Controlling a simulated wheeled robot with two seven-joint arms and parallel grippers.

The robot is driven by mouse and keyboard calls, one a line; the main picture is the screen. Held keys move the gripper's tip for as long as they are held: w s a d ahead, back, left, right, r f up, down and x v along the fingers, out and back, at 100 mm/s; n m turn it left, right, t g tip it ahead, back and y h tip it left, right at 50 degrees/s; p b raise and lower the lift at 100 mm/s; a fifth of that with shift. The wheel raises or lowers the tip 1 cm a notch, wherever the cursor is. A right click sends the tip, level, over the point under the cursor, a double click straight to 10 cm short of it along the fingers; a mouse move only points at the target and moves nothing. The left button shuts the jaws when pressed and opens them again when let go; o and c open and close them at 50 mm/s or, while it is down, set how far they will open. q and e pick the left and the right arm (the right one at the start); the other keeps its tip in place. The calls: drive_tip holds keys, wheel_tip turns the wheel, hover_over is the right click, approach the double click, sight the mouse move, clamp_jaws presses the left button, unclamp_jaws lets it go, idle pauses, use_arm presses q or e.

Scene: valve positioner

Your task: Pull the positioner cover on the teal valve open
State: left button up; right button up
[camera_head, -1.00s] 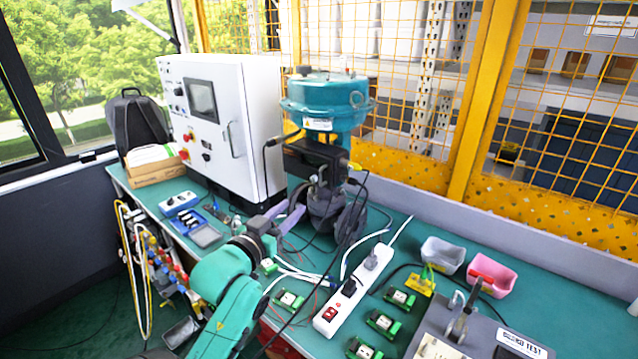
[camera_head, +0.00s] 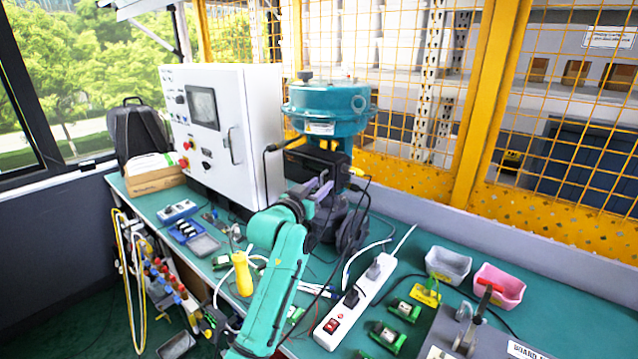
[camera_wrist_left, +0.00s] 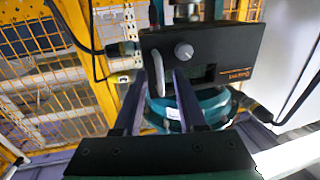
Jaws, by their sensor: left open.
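The teal valve (camera_head: 325,105) stands on the bench beside the white cabinet. Its black positioner cover (camera_head: 318,160) is below the teal top. In the left wrist view the cover (camera_wrist_left: 225,42) fills the top middle, with a round silver knob (camera_wrist_left: 184,50) and a pale curved handle (camera_wrist_left: 157,75). My left gripper (camera_head: 318,192) is at the front of the cover. In the wrist view the left gripper (camera_wrist_left: 162,82) is open, its two fingers on either side of the handle's lower part. I cannot tell whether they touch it. My right gripper is not in view.
A white cabinet (camera_head: 225,130) stands close on the left of the valve. Black cables hang around the valve. A white power strip (camera_head: 355,300), a grey bin (camera_head: 448,263) and a pink bin (camera_head: 500,285) are to the right. A yellow-handled tool (camera_head: 242,273) is left of my arm.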

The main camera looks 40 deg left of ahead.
use_arm(q)
clamp_jaws()
idle(1.4)
